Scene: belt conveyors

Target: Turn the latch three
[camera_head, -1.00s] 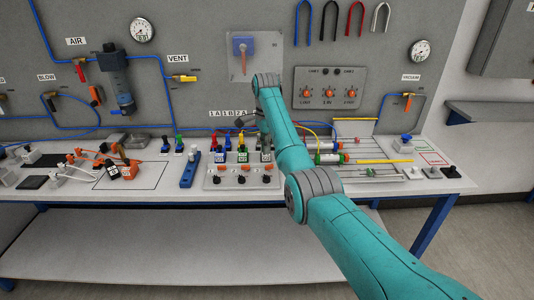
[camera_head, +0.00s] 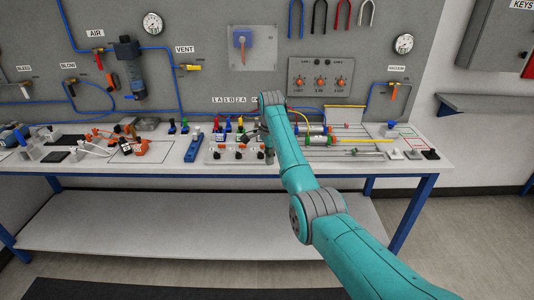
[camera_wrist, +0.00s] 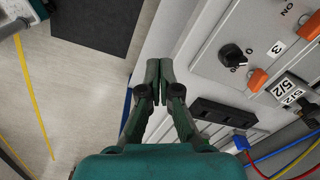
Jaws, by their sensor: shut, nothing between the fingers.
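A black rotary knob (camera_wrist: 232,54) sits on a pale panel beside a tag reading 3, with 0 and ON marks around it. An orange piece (camera_wrist: 257,79) lies just below it in the wrist view. My gripper (camera_wrist: 160,66) is shut and empty in the wrist view. Its fingertips are left of the knob, apart from it, over the pale surface at the panel's edge. In the head view the panel's row of black knobs shows on the bench, and my arm covers its right end. My fingertips cannot be made out there.
A blue bar (camera_head: 194,146) lies left of the panel. Coloured plugs and cables, among them a blue plug (camera_wrist: 241,142), are close by. A green-ended cylinder (camera_head: 318,140) lies to the right. The pegboard wall (camera_head: 200,95) rises behind. Bare floor shows beyond the bench edge.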

